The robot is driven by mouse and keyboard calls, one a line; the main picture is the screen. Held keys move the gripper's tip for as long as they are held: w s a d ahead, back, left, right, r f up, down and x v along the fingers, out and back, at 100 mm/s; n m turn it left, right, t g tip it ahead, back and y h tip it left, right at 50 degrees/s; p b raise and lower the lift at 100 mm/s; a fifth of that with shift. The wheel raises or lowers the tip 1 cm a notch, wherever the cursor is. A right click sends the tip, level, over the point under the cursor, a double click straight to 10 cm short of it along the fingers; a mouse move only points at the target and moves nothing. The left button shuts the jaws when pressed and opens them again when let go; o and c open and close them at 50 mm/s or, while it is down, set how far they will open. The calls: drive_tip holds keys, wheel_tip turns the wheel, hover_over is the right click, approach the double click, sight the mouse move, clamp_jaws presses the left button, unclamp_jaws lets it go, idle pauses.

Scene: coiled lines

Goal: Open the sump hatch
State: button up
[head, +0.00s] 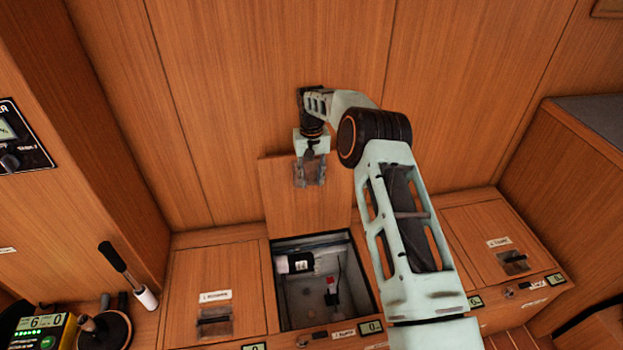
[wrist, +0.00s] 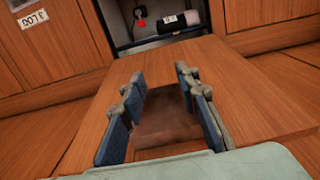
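A wooden hatch lid (head: 280,195) stands raised behind an open compartment (head: 350,285) in the bench; its label is not readable. Inside are a white and black cylinder (head: 296,264) and a small red-topped item (head: 331,285). My gripper (head: 311,182) is at the upper part of the lid's face. In the wrist view my gripper (wrist: 162,105) has its two blue-padded fingers spread apart, on either side of a brownish latch plate (wrist: 165,132) on the lid (wrist: 250,110). Nothing is visibly pinched between them; whether the fingers touch the lid is unclear.
Closed hatches flank the opening, with a latch (head: 214,322) on the left and another latch (head: 513,261) on the right. A black-handled lever (head: 118,262) stands at the left. A wood-panelled wall rises close behind the lid.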

drive_tip(key=o, duration=1.7)
wheel_tip(320, 180, up, 12)
